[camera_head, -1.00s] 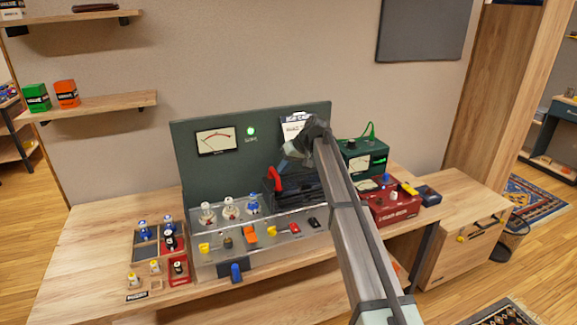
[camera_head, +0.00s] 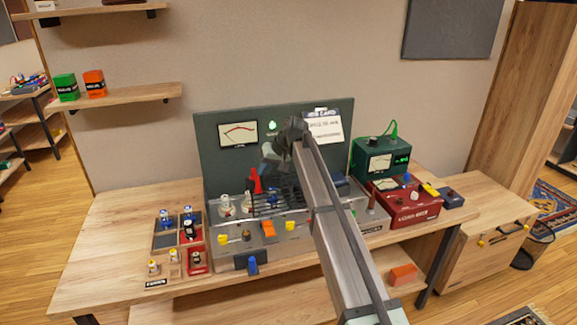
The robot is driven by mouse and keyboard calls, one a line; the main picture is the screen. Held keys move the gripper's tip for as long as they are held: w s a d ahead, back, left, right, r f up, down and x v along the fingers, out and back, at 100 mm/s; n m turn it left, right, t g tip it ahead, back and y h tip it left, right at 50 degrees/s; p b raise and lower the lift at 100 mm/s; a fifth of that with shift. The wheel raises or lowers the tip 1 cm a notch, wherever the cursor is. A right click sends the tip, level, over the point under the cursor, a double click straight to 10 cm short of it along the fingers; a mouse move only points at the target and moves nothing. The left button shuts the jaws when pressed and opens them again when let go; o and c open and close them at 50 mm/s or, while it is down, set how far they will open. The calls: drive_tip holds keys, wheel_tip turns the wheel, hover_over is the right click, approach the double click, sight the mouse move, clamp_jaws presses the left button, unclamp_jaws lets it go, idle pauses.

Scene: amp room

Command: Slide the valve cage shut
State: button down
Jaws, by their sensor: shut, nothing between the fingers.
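The valve cage (camera_head: 291,199) is a dark barred grille on top of the grey amp (camera_head: 215,212). Its upright red handle (camera_head: 256,181) is at the cage's left end. The cage lies over the right-hand blue-topped valve, which shows through the bars. The left white valve (camera_head: 225,205) stands uncovered, and the middle one (camera_head: 246,202) is at the cage's left edge. My gripper (camera_head: 268,160) is shut and empty, just above and right of the red handle; whether it touches the handle is unclear. My arm hides the cage's right part.
A wooden tray (camera_head: 179,283) with valves and small parts is left of the amp. A green meter box (camera_head: 380,158) and a red tester (camera_head: 408,208) stand to the right. A dark panel (camera_head: 305,117) rises behind. The bench's left end is clear.

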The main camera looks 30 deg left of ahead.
drive_tip(key=s+a, duration=1)
drive_tip(key=shift+s+a, duration=0.25)
drive_tip(key=shift+s, duration=0.05)
drive_tip(key=w+d+r, duration=0.4)
drive_tip(key=d+r, duration=0.4)
drive_tip(key=r, duration=0.1)
drive_tip(key=shift+d, duration=0.4)
drive_tip(key=shift+d, duration=0.1)
